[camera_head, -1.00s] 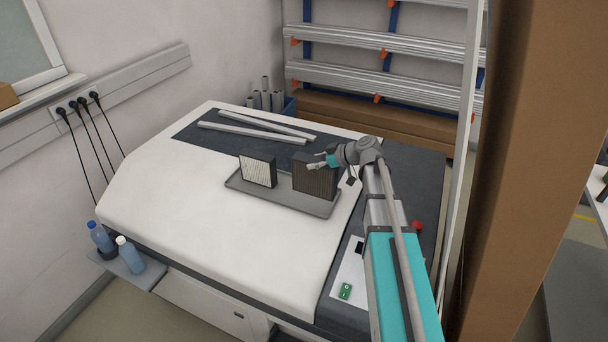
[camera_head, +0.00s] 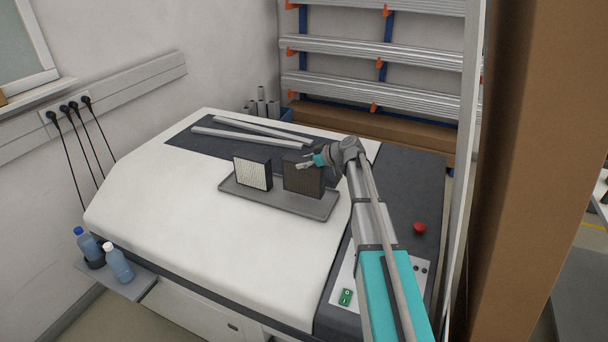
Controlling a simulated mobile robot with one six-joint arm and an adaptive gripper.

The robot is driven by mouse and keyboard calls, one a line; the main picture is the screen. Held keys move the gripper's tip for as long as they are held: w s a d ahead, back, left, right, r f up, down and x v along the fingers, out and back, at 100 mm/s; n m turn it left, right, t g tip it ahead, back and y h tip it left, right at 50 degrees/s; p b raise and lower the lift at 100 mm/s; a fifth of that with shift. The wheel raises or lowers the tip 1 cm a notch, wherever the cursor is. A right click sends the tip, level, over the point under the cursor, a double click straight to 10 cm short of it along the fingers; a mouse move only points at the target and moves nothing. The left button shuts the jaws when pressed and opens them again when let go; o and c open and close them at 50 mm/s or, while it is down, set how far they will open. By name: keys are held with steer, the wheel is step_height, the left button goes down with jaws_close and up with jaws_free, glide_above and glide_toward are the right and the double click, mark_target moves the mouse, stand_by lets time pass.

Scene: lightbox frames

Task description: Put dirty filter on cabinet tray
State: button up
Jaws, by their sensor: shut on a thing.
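A grey tray (camera_head: 228,188) lies on top of the white cabinet (camera_head: 190,240). A clean-looking filter with a white face and dark frame (camera_head: 253,172) stands upright on the left part of the tray. A dark, dirty-looking filter (camera_head: 304,181) is upright at the right part of the tray. My gripper (camera_head: 304,165) reaches in from the right and is shut on the upper part of the dirty filter. The filter's lower edge looks at or very near the tray; I cannot tell whether it touches.
Two metal bars (camera_head: 250,137) lie on the dark mat behind the tray. A control panel with a green switch (camera_head: 345,297) and a red button (camera_head: 419,228) are at right. Bottles (camera_head: 118,262) stand on a side shelf. The cabinet's front left is clear.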

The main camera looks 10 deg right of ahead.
stand_by(0.4)
steer(key=shift+w+f+b, duration=0.25)
steer(key=shift+f+b, duration=0.75)
steer(key=shift+w+f+b, duration=0.2)
steer(key=shift+f+b, duration=0.8)
steer(key=shift+f, duration=0.15)
steer(key=o, duration=1.3)
steer(key=shift+o, duration=0.2)
steer(key=shift+r, duration=0.25)
steer(key=p+v, duration=0.5)
steer(key=v, duration=0.7)
steer(key=shift+p, duration=0.4)
steer(key=shift+s+f, duration=0.1)
